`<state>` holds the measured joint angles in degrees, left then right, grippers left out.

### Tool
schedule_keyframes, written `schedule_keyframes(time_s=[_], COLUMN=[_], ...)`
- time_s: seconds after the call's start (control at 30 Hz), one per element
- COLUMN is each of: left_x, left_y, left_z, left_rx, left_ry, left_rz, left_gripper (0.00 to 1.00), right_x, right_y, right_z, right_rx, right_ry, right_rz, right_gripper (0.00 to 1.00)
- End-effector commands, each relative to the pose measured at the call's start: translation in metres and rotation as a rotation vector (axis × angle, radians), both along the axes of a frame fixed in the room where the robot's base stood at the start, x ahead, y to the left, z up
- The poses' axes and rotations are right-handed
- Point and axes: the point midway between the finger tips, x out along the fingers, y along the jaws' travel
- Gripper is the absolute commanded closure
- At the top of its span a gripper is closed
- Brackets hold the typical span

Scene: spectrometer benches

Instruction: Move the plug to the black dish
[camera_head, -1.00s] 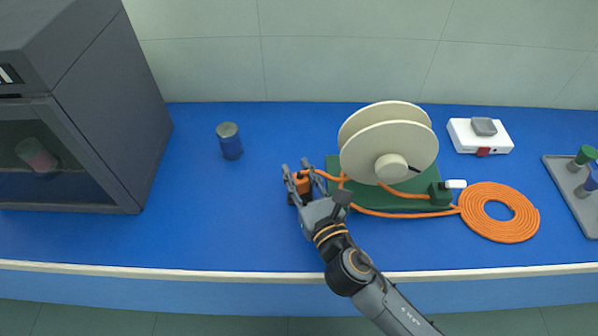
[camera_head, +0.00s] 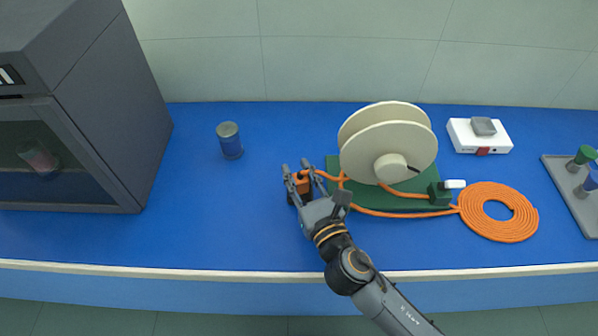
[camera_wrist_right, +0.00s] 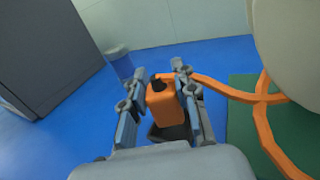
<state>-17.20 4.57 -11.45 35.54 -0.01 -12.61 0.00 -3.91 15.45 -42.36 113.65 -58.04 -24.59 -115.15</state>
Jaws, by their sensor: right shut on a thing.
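The plug is an orange block on the end of an orange cable, seen in the head view (camera_head: 301,184) and in the right wrist view (camera_wrist_right: 165,108). My right gripper (camera_head: 304,173) is shut on it, with one finger on each side. The black dish shows as a dark rim below the plug in the right wrist view (camera_wrist_right: 168,135), and in the head view it is mostly hidden by the gripper and the plug. The plug is over or in the dish; I cannot tell whether it touches the bottom. My left gripper is not in view.
The cable runs right to a cream reel (camera_head: 388,150) on a green base (camera_head: 333,163), close beside my gripper. An orange cable coil (camera_head: 480,228) lies farther right. The blue bench between is clear.

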Motion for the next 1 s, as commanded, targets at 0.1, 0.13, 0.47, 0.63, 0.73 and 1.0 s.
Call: schedule_keyframes(time_s=[0.1,0.13,0.47,0.63,0.73,1.0], left_x=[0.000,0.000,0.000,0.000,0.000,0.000], left_y=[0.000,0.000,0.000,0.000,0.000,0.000], left_z=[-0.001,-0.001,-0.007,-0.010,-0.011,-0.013], left_rx=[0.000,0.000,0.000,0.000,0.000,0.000], left_ry=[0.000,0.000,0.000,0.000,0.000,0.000], left_rz=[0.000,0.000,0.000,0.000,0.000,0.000], left_gripper=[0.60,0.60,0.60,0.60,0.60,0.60], right_x=[0.000,0.000,0.000,0.000,0.000,0.000], right_y=[0.000,0.000,0.000,0.000,0.000,0.000], right_z=[-0.001,-0.001,-0.008,-0.011,-0.013,-0.016], right_rx=[0.000,0.000,0.000,0.000,0.000,0.000], right_ry=[0.000,0.000,0.000,0.000,0.000,-0.001], right_rz=[0.000,0.000,0.000,0.000,0.000,0.000], right_gripper=[1.00,1.00,1.00,1.00,1.00,0.62])
